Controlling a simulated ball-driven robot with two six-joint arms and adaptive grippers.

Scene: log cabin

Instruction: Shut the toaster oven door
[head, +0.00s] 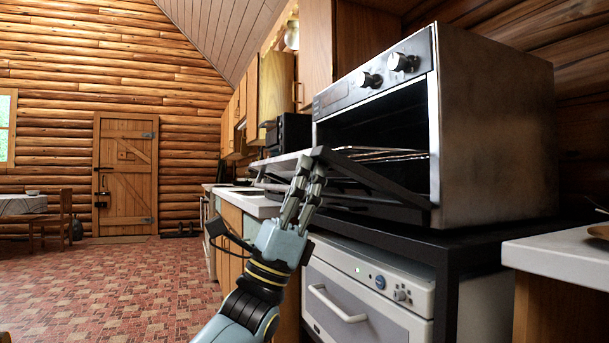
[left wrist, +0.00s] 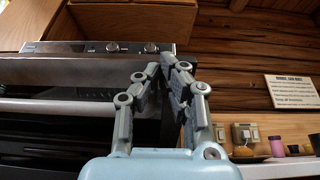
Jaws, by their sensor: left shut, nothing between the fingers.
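The toaster oven (head: 495,130) is a large silver box on a black stand in the head view. Its door (head: 375,179) is open, hanging outward from the bottom edge and close to level. The dark cavity and a wire rack (head: 385,154) show behind it. My left gripper (head: 318,160) is shut and empty, with its fingers pointing up at the near side of the door's outer end. Whether they touch the door I cannot tell. In the left wrist view the shut fingers (left wrist: 168,68) overlap the door's right end, below the oven's knob panel (left wrist: 100,47). My right gripper is not in view.
A white appliance (head: 365,300) with a handle sits under the oven in the black stand (head: 450,245). A white counter (head: 560,255) is at the right. Another counter and a black microwave-like box (head: 290,133) lie beyond. The tiled floor (head: 110,285) at the left is clear.

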